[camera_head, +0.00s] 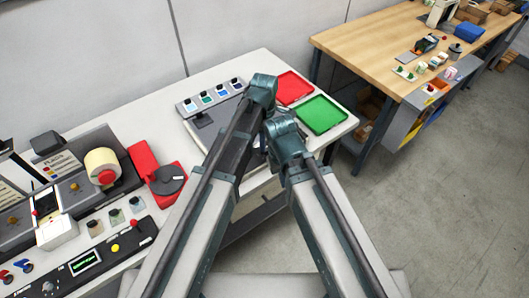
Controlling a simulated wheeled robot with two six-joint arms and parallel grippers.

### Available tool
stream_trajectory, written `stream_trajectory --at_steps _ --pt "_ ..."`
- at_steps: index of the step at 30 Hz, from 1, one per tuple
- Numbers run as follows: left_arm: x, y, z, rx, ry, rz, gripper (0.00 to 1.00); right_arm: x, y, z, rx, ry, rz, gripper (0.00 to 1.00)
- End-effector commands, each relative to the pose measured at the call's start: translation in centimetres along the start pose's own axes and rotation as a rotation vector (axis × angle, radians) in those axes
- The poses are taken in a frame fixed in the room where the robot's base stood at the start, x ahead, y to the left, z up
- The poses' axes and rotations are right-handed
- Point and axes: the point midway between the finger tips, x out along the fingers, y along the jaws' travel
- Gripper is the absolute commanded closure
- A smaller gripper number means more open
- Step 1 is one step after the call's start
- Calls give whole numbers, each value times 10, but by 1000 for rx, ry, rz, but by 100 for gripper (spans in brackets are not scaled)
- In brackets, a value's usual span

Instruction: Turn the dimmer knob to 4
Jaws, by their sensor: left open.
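The black control console (125,243) lies at the lower left of the head view, on the white bench. It carries a small green-lit display (85,262), a yellow button (115,248) and a round grey knob (48,286) near the lower left edge. I cannot tell for certain which control is the dimmer knob, and no scale can be read. My left arm (205,205) reaches over the middle of the bench, right of the console and apart from it. My left gripper is open, its fingers mostly hidden among the arm links. My right arm (325,215) runs beside it; its gripper is hidden.
The label machine with a cream roll (101,162) and a red unit (146,160) stand behind the console. A red tray (293,88) and a green tray (320,114) lie at the bench's right end. A wooden table (375,45) stands farther right, beyond clear floor.

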Motion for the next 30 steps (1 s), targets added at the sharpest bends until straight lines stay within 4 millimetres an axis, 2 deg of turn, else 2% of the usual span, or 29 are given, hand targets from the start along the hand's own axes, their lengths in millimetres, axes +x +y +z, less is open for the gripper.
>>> stream_trajectory --at_steps 1,7,11,20,30 --pt "15 0 0 0 0 0 33 15 -2 -1 0 0 0 100" --pt "38 0 0 0 0 0 33 38 -4 -2 2 0 0 100" --pt "44 0 0 0 0 0 33 43 -4 -2 2 0 0 100" --pt "43 0 0 0 0 0 35 42 -4 -2 2 0 0 100" --pt "43 0 0 0 0 0 96 42 -4 -2 2 0 0 100"
